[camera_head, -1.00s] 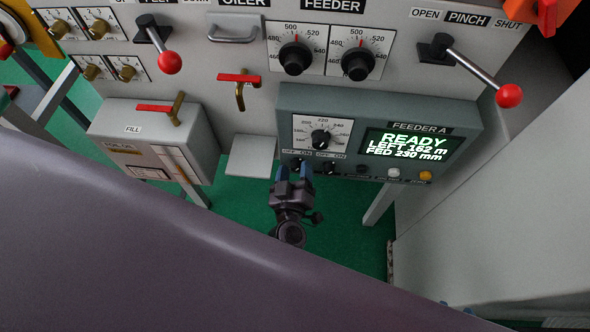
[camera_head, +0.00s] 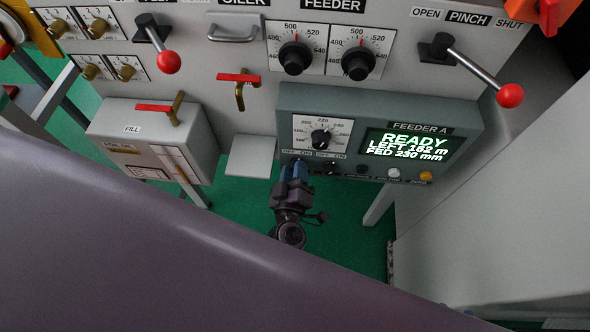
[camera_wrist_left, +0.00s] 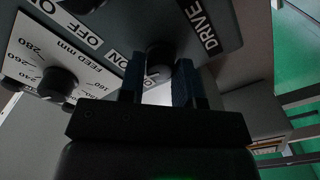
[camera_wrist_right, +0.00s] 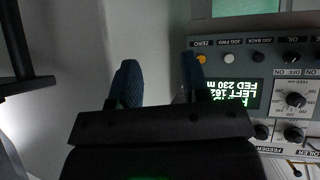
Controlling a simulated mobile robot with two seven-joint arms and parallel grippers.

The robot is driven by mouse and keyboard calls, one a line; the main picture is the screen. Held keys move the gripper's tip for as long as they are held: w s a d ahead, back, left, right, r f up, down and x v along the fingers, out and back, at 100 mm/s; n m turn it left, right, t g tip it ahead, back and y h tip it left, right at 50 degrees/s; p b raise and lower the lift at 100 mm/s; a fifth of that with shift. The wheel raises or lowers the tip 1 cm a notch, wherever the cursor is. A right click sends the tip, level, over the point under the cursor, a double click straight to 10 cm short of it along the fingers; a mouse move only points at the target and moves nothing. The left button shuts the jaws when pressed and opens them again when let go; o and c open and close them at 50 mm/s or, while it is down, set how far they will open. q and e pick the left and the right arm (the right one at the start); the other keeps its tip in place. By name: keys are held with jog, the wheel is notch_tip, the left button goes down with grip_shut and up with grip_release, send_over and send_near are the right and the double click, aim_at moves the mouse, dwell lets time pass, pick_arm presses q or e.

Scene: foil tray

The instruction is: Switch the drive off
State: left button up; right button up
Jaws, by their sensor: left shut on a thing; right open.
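The drive switch is a small dark knob (camera_wrist_left: 160,58) beside the DRIVE label, on the lower edge of the grey-green FEEDER A box (camera_head: 375,98). My left gripper (camera_head: 294,168) is at the left OFF/ON switch in the head view, its blue fingertips covering most of it. In the left wrist view its two fingers (camera_wrist_left: 158,85) stand either side of the knob, shut on it. My right gripper (camera_wrist_right: 160,78) is open and empty, apart from the box.
A second OFF/ON knob (camera_head: 330,167) sits just right of the held one. White (camera_head: 393,173) and yellow (camera_head: 426,176) buttons lie further right. The display (camera_head: 408,146) reads READY. A red-handled valve (camera_head: 239,88) and a grey ledge (camera_head: 250,155) are to the left.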

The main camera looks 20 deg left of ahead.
pick_arm(q)
jog(key=n+b, duration=0.1)
jog(key=n, duration=0.8)
jog(key=shift+f+b, duration=0.15)
jog(key=shift+b, duration=0.25)
jog(key=shift+n, duration=0.4)
jog(key=o, duration=0.9)
jog(key=shift+s, duration=0.15)
jog(key=v, duration=1)
jog(key=shift+s, duration=0.3)
